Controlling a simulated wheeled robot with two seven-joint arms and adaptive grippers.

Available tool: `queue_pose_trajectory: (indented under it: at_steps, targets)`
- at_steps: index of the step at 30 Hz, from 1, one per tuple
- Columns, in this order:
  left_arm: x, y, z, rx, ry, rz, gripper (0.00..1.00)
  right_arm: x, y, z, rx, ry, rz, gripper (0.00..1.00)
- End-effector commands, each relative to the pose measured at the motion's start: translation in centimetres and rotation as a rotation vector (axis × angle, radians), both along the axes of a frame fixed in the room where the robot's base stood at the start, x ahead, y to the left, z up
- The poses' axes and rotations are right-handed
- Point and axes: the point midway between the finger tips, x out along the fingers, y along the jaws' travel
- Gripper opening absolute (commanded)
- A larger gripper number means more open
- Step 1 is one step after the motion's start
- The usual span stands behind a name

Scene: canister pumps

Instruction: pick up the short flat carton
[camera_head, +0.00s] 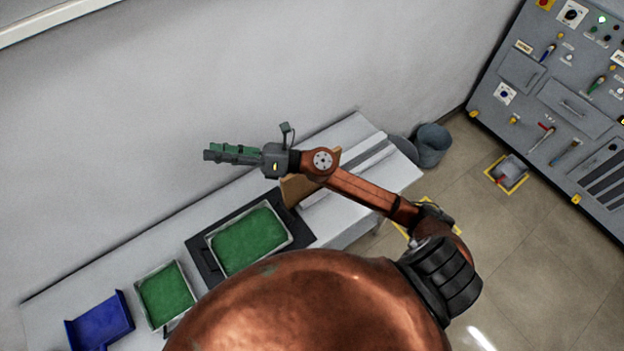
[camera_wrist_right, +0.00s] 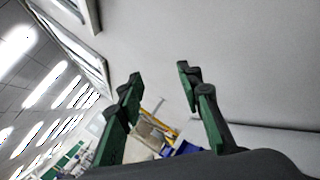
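A brown cardboard piece (camera_head: 296,191) stands on the white table behind my right forearm, in the head view. It is partly hidden by the arm, so I cannot tell whether it is the short flat carton. My right gripper (camera_head: 208,152) is raised above the table near the wall, pointing left, apart from the cardboard. In the right wrist view its two green fingers (camera_wrist_right: 160,78) are spread wide with nothing between them. My left gripper is not in view.
On the white table (camera_head: 62,279) are a metal tray with a green bottom (camera_head: 248,240) on a black base, a smaller green-bottomed tray (camera_head: 166,294) and a blue tray (camera_head: 101,322). A grey bin (camera_head: 433,145) and control panel (camera_head: 560,100) are at right.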

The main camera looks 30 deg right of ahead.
Motion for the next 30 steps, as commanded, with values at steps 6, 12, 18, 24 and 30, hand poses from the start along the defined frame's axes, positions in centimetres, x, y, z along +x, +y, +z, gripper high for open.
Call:
queue_pose_trajectory:
  at_steps: [6, 12, 18, 24, 30]
  targets:
    - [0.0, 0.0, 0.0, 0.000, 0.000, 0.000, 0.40, -2.7, 1.2, -11.3, -0.747, -0.283, 0.400, 0.33]
    - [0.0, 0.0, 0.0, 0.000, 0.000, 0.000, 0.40, -1.4, -10.8, -19.5, -1.377, -0.309, 0.717, 0.33]
    - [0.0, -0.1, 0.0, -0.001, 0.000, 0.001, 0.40, -0.4, -22.0, -20.0, -1.721, -0.185, 0.894, 0.33]
    - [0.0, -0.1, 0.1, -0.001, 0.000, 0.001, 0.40, -0.5, -25.7, -19.9, -1.814, -0.119, 0.951, 0.33]
    - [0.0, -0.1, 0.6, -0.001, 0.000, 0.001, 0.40, -0.5, -25.8, -22.0, -1.814, -0.116, 0.953, 0.33]
